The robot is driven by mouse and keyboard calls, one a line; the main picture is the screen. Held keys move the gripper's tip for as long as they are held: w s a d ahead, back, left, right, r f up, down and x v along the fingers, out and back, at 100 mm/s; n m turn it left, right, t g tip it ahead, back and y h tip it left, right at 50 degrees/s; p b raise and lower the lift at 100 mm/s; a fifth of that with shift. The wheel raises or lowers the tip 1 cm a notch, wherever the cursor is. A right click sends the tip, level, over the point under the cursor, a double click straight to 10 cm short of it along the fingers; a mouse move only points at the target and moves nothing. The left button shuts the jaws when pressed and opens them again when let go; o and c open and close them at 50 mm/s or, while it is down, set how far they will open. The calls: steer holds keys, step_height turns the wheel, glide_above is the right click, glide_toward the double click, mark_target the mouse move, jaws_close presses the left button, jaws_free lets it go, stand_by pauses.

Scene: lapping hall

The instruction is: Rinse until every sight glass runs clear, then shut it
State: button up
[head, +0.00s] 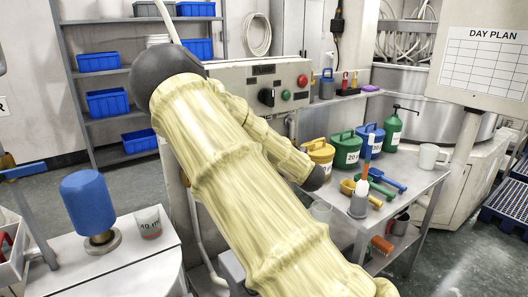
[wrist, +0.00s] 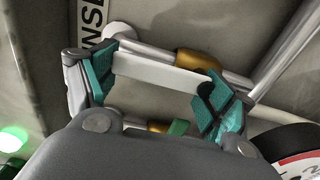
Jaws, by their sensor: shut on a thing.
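In the wrist view my gripper (wrist: 158,90) has its teal-padded fingers at both ends of a pale flat lever (wrist: 158,72) and is shut on it. The lever lies in front of metal pipes and a brass fitting (wrist: 198,60). A label (wrist: 92,30) with the letters "NSE" shows behind, partly cut off. A second brass piece and a green part (wrist: 178,127) show below the lever. No sight glass can be made out clearly. In the head view my sleeved arm hides the gripper and the pipes.
A control panel (head: 235,78) with a knob and buttons stands behind my arm. At right a table (head: 415,180) holds jugs, a green pump bottle (head: 392,132) and scoops. At left a table (head: 150,268) holds a blue cylinder (head: 90,200) and a cup (head: 149,222).

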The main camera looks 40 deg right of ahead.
steer(key=o, duration=1.3)
steer(key=shift+o, duration=0.2)
steer(key=s+a, duration=0.1)
steer(key=s, duration=1.1)
